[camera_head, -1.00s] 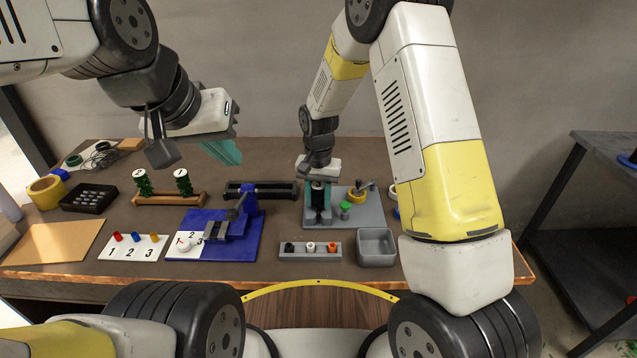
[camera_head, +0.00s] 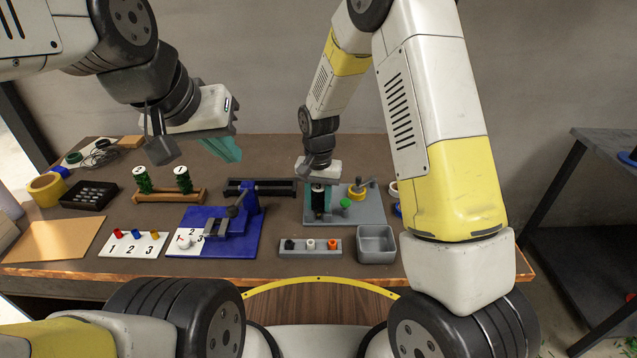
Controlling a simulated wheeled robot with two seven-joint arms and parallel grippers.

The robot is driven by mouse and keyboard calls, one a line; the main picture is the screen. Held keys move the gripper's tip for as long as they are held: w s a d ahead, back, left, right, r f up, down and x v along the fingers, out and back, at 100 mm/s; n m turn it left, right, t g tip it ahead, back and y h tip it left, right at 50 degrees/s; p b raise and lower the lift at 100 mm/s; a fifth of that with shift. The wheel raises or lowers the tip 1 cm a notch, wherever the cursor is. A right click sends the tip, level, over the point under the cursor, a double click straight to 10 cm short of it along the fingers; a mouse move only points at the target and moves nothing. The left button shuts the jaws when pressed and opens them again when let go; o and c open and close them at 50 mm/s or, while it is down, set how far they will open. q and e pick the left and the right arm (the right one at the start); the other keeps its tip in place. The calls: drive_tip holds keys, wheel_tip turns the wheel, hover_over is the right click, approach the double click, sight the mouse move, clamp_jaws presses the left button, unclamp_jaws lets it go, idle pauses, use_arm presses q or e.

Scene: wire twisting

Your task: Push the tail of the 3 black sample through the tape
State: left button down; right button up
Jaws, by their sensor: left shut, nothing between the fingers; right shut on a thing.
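My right gripper (camera_head: 320,208) points down at the left part of a grey plate (camera_head: 372,212). It is shut on a small dark object that its teal fingers mostly hide; I cannot tell whether this is the 3 black sample. A yellow ring, perhaps the tape (camera_head: 357,192), sits on the grey plate under a small lever, right of this gripper. A green knob (camera_head: 346,203) is between them. My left gripper (camera_head: 228,152) is shut and empty, raised above the table behind the blue fixture. A grey strip (camera_head: 310,253) in front holds black, white and orange pieces.
A blue fixture (camera_head: 245,240) with a clamp stands mid-table. A numbered card (camera_head: 133,245) with coloured pegs lies to its left. A grey bin (camera_head: 376,243) is at the front right. A wooden rack (camera_head: 170,197) holds green spools. A yellow roll (camera_head: 47,188) lies far left.

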sight(319, 186)
drive_tip(key=shift+r, duration=2.9)
